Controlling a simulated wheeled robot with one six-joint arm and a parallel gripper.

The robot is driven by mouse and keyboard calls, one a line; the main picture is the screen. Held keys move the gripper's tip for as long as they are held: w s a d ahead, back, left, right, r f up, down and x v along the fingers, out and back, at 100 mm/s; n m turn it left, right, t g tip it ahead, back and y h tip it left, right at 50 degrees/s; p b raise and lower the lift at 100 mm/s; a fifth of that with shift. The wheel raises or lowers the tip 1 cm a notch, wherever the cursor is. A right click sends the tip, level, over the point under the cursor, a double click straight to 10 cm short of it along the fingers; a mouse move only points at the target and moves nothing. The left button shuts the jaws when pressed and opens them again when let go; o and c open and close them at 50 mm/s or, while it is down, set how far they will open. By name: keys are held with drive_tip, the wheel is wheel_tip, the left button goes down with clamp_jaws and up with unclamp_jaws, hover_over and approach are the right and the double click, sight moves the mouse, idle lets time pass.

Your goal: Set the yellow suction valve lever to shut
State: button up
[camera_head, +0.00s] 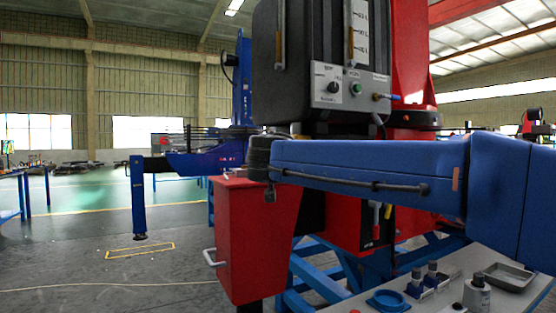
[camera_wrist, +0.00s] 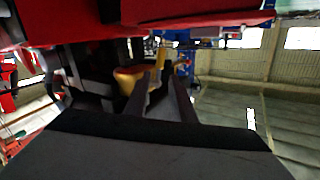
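In the wrist view my gripper (camera_wrist: 157,82) shows as two dark fingers pointing up the picture, with a gap between their tips and nothing clearly held. A yellow and red part (camera_wrist: 128,76) is left of the fingers. In the head view a small yellowish lever (camera_head: 388,211) hangs under the blue arm, beside a red-handled one. My gripper cannot be made out there.
A black cabinet with a control panel (camera_head: 350,85) stands on the red crane body. A grey bench (camera_head: 355,303) carries bottles, a blue dish (camera_head: 388,300) and a metal tray (camera_head: 510,277). Floor at left is open.

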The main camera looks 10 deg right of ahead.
drive_tip(key=shift+v, duration=1.6)
drive_tip(key=c, duration=0.3)
drive_tip(key=shift+w+f, duration=0.15)
drive_tip(key=shift+f, duration=0.1)
clamp_jaws()
drive_tip(key=w+d+f+m+y, duration=0.2)
drive_tip(key=w+f+y, duration=0.4)
drive_tip(key=f+y, duration=0.45)
drive_tip(key=s+d+r+m+t+y, duration=0.25)
drive_tip(key=s+d+m+y, duration=0.2)
drive_tip(key=d, duration=0.55)
drive_tip(key=x, duration=1.3)
drive_tip(key=shift+w+r+t, duration=0.25)
drive_tip(key=shift+r+t, duration=0.1)
drive_tip(key=shift+r, duration=0.1)
